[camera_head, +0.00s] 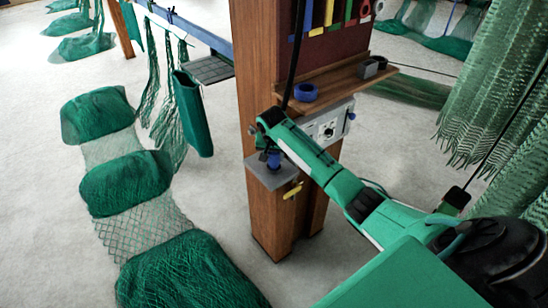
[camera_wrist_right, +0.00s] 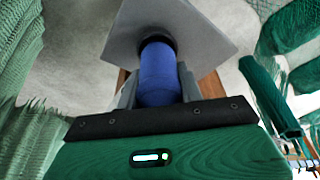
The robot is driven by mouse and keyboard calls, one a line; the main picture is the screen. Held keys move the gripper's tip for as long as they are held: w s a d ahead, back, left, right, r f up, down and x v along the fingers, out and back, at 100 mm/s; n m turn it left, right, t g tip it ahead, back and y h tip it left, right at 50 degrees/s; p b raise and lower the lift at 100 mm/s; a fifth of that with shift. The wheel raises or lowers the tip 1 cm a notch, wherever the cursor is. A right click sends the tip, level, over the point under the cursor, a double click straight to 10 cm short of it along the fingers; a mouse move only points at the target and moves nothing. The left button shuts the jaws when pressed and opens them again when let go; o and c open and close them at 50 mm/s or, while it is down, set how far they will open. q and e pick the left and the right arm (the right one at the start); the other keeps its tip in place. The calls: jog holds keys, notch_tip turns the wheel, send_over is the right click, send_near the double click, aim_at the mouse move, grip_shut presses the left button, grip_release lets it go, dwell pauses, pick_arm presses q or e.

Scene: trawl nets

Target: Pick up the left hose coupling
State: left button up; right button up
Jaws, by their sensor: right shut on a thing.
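A blue cylindrical hose coupling (camera_wrist_right: 158,70) with a dark collar stands between the two grey fingers of my right gripper (camera_wrist_right: 157,92) in the wrist view. The fingers are shut on its sides. The collar end meets a grey plate (camera_wrist_right: 205,33), and I cannot tell whether they touch. In the head view the coupling (camera_head: 274,162) shows small over the grey plate on the wooden post, partly hidden by my right gripper (camera_head: 270,148). My left gripper is in neither view.
The wooden post (camera_head: 253,70) carries a shelf (camera_head: 345,80) with a blue ring (camera_head: 305,92) and a grey control box (camera_head: 335,122) close to my right arm. Green nets hang at right (camera_head: 500,90); green net bundles (camera_head: 125,180) lie on the floor at left.

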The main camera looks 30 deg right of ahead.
notch_tip(320, 180, up, 14)
jog(key=b, duration=0.5)
jog(key=shift+r+b, duration=0.1)
jog(key=shift+b, duration=0.2)
notch_tip(320, 180, up, 13)
jog(key=p, duration=0.2)
